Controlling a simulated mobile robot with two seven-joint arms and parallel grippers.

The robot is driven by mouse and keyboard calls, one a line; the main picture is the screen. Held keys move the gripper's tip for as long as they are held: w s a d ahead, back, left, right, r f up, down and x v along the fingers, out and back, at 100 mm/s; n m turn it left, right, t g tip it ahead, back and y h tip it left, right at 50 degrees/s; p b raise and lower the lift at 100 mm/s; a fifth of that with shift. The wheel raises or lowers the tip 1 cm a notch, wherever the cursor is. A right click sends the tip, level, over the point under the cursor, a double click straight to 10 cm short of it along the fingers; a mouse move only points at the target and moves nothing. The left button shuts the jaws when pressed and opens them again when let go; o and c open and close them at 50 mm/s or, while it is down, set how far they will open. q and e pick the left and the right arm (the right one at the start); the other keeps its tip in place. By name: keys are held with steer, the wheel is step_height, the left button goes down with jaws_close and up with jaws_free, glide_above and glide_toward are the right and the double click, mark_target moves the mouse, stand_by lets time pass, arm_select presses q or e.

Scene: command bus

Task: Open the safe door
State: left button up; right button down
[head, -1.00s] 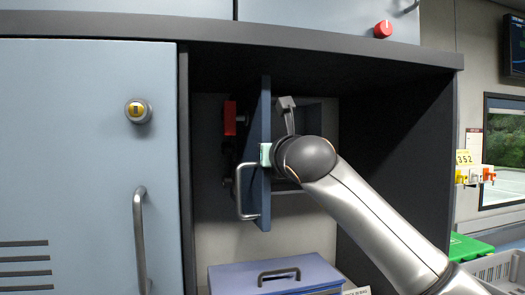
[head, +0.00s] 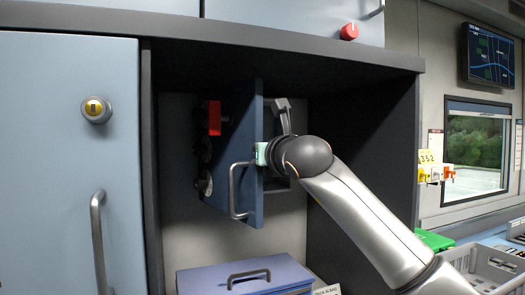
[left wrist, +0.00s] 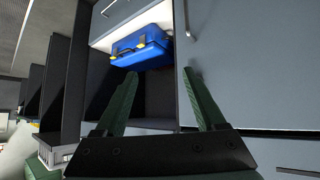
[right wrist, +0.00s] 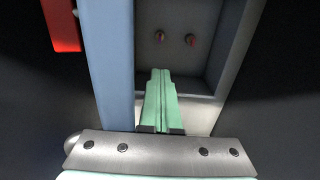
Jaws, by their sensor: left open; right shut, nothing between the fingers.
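The safe door (head: 243,160) is a blue panel standing swung out from the safe inside the dark cabinet bay. The grey safe interior (right wrist: 190,70) shows beyond. My left gripper (left wrist: 160,100) is open and empty.
A blue lidded box (head: 245,275) lies below the door. A closed cabinet door (head: 65,170) is at left; the bay's dark side wall (head: 370,150) is at right. A blue case (left wrist: 140,45) sits in a compartment ahead of my left gripper.

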arm_select(q)
step_height(320, 180, down, 9)
steer(key=d+b, duration=0.2)
steer(key=b, duration=1.1)
steer(key=w+r+m+t+h+b, duration=0.25)
steer(key=w+r+t, duration=0.55)
steer(key=r, duration=0.6)
step_height(320, 180, up, 16)
steer(key=s+m+t+h+b, duration=0.1)
steer(key=m+t+h+b, duration=0.1)
steer(key=m+t+h, duration=0.2)
steer(key=shift+s+d+h+b, duration=0.25)
steer(key=shift+d+h+b, duration=0.1)
steer(key=shift+d+b, duration=0.05)
arm_select(e)
steer(key=v, duration=2.4)
steer(key=shift+s, duration=0.35)
arm_select(q)
steer(key=shift+f, duration=0.1)
arm_select(e)
steer(key=shift+f, duration=0.1)
